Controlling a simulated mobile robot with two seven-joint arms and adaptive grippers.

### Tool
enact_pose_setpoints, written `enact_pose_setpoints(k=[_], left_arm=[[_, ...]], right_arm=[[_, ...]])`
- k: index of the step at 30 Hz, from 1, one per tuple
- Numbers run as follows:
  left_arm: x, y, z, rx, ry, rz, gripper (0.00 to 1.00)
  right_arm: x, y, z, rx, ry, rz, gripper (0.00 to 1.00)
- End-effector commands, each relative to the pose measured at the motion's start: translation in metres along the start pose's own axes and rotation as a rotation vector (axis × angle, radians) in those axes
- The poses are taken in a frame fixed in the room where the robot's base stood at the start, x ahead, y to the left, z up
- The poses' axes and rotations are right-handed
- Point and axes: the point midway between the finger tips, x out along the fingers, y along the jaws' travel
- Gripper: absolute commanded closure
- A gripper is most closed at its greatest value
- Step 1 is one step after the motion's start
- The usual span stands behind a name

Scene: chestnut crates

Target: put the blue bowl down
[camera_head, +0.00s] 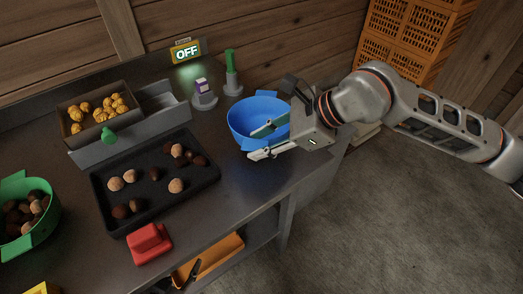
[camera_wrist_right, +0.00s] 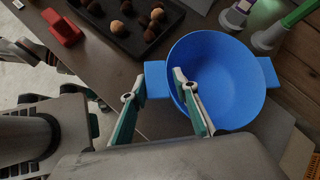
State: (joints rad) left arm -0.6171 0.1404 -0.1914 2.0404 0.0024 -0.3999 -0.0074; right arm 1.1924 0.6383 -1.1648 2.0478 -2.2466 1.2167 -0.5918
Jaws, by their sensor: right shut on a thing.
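The blue bowl (camera_head: 246,112) is at the right end of the dark bench, upright or nearly so. It also shows in the right wrist view (camera_wrist_right: 228,70), empty, with a flat tab on each side. My right gripper (camera_head: 254,144) is shut on the bowl's near side. One finger is inside the bowl and the other is outside the wall, as the right wrist view shows (camera_wrist_right: 159,78). I cannot tell whether the bowl's base touches the bench. My left gripper is not in view.
A black tray (camera_head: 105,213) with several chestnuts lies left of the bowl. Behind it are a purple-topped device (camera_head: 203,95), a green-handled tool (camera_head: 231,75) and an OFF sign (camera_head: 186,53). A red block (camera_head: 150,244) and green bowl (camera_head: 45,234) stand left. Bench in front of the bowl is clear.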

Motion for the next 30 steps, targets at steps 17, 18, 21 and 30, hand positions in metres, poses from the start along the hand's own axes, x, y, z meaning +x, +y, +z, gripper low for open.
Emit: enact_pose_setpoints(k=[17,18,21,30], left_arm=[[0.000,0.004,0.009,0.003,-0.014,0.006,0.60],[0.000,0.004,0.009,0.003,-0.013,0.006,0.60],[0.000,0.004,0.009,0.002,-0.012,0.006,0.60],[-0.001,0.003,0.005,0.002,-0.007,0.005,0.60]], right_arm=[[0.022,0.007,-0.022,0.003,0.003,0.003,0.54],[0.022,0.007,-0.022,0.003,0.003,0.003,0.54],[0.021,0.007,-0.021,0.002,0.002,0.002,0.54],[0.003,0.005,-0.021,0.000,0.002,-0.003,0.54]])
